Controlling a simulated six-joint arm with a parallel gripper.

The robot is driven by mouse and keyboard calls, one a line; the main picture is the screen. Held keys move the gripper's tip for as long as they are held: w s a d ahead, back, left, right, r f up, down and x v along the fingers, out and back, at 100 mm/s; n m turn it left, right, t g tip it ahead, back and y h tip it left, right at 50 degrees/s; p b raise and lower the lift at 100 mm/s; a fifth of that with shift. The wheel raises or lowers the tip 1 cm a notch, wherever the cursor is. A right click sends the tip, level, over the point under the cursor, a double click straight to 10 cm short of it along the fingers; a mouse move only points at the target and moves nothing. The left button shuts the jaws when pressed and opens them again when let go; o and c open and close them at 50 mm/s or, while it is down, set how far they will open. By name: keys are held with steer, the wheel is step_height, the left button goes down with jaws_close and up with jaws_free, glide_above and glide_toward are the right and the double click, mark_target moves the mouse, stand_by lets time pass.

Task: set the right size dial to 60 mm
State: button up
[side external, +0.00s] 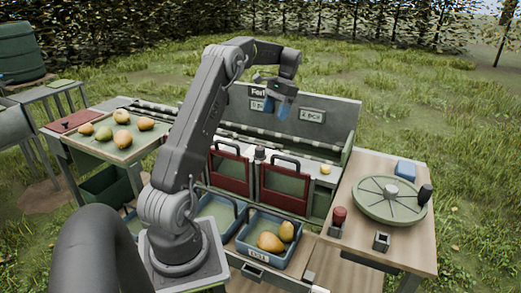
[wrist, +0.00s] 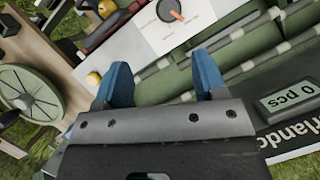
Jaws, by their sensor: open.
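My gripper (wrist: 163,80) has its two blue fingers apart with nothing between them. In the side view my gripper (side external: 283,102) hangs in the air in front of the sorter's green back panel. A size dial (wrist: 170,11) with an orange pointer on a dark round knob sits on a white plate at the top of the wrist view, beyond the fingertips and apart from them. Its top is cut by the picture edge and its scale is too small to read. I cannot tell whether it is the right dial. In the side view a small grey knob (side external: 260,153) stands between the red-framed gates.
A display (wrist: 292,98) reads 0 pcs. Red-framed gates (side external: 283,190) stand in front of the panel. A blue crate (side external: 249,247) below holds pears. A green turntable (side external: 365,205) and a red-topped post (side external: 338,217) stand on the right table. More pears lie on the left table (side external: 103,148).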

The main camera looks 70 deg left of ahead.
mark_target(260, 148)
steer(key=x, duration=0.5)
steer(key=a+x, duration=0.1)
steer(key=x, duration=0.9)
steer(key=shift+s+a, duration=0.25)
